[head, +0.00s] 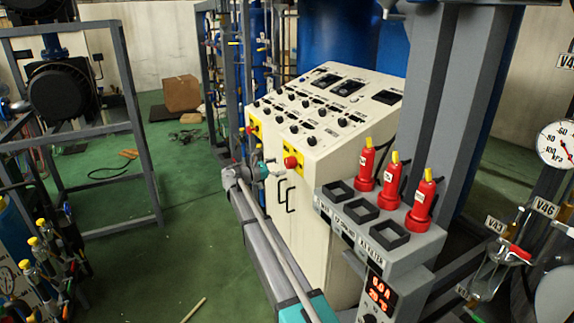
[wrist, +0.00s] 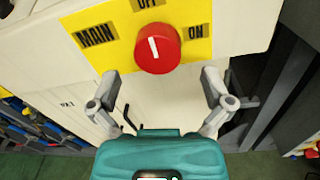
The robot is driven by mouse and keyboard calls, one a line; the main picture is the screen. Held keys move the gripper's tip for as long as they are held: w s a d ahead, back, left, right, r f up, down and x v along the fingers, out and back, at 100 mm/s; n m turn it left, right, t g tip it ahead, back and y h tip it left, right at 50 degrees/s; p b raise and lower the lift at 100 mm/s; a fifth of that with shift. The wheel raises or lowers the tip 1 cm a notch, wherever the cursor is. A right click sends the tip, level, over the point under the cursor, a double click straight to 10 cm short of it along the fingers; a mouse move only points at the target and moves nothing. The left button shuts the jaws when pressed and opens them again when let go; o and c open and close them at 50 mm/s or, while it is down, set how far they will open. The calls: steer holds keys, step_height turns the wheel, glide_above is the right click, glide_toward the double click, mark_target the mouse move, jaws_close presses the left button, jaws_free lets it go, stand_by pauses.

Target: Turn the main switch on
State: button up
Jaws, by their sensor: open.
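The main switch is a red round knob (wrist: 157,48) on a yellow plate (wrist: 190,52) marked MAIN, OFF and ON. Its white mark points up, slightly left, toward the OFF label; ON is to its right. In the head view, a red knob (head: 291,162) on a yellow plate sits at the near right end of the white console's front. My gripper (wrist: 160,85) is open and empty. Its fingers are spread wide, below and to either side of the knob in the wrist view, apart from it. In the head view, my gripper (head: 272,168) is just left of that knob.
The white console (head: 318,125) has a sloping top with several dials and another red knob (head: 250,129) farther left. Black door handles are below. Red bottles (head: 366,170) and empty square holders stand at the right. Green floor (head: 150,250) is open at the left.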

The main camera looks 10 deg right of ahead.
mark_target(287, 164)
steer(key=shift+x, duration=2)
steer(key=c, duration=1.1)
steer(key=shift+a, duration=0.1)
